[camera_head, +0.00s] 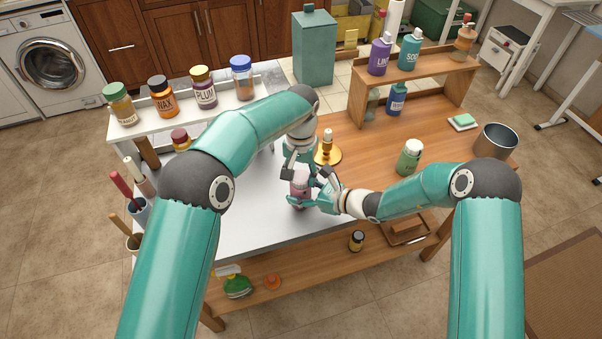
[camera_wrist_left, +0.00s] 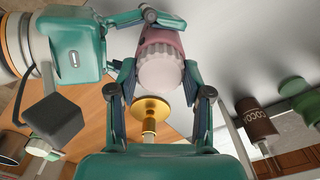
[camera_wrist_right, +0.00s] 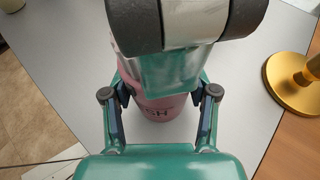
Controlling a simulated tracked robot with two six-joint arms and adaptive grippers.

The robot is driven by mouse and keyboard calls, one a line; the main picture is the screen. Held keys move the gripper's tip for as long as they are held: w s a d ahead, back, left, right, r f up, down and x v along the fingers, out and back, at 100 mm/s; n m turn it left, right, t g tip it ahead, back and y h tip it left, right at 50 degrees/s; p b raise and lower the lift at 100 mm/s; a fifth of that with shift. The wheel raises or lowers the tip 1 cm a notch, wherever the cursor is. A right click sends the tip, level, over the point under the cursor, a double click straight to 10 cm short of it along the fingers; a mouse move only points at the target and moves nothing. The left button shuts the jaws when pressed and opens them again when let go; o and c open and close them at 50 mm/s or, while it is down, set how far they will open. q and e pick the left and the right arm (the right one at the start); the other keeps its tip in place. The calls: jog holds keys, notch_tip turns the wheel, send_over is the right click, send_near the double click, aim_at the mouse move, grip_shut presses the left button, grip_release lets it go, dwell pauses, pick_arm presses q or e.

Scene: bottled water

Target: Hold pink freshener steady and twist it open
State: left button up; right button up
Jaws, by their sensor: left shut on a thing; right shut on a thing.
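The pink freshener (camera_head: 299,187) stands on the grey mat near the middle of the table. My right gripper (camera_head: 318,200) is shut around its body from the right; in the right wrist view the pink body (camera_wrist_right: 158,110) with part of its lettering shows between the fingers. My left gripper (camera_head: 299,172) comes from above and is shut at the top of the freshener. In the left wrist view the white ribbed cap (camera_wrist_left: 160,72) sits between the left fingers, with the pink body (camera_wrist_left: 158,32) beyond it. The cap is on the body or right against it.
A gold stand (camera_head: 328,154) is just behind the grippers. A green bottle (camera_head: 409,157) and a metal pot (camera_head: 495,141) stand to the right. A white shelf with several jars (camera_head: 204,92) is at the back left. The grey mat (camera_head: 245,215) is clear in front.

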aim_at(300, 176)
pick_arm(q)
jog(key=n, duration=0.6)
jog(key=shift+w, duration=0.1)
pick_arm(e)
jog(key=shift+s, duration=0.1)
pick_arm(q)
jog(key=shift+n, duration=0.4)
jog(key=o, duration=1.2)
jog(key=shift+c, duration=0.2)
notch_tip(300, 176, up, 12)
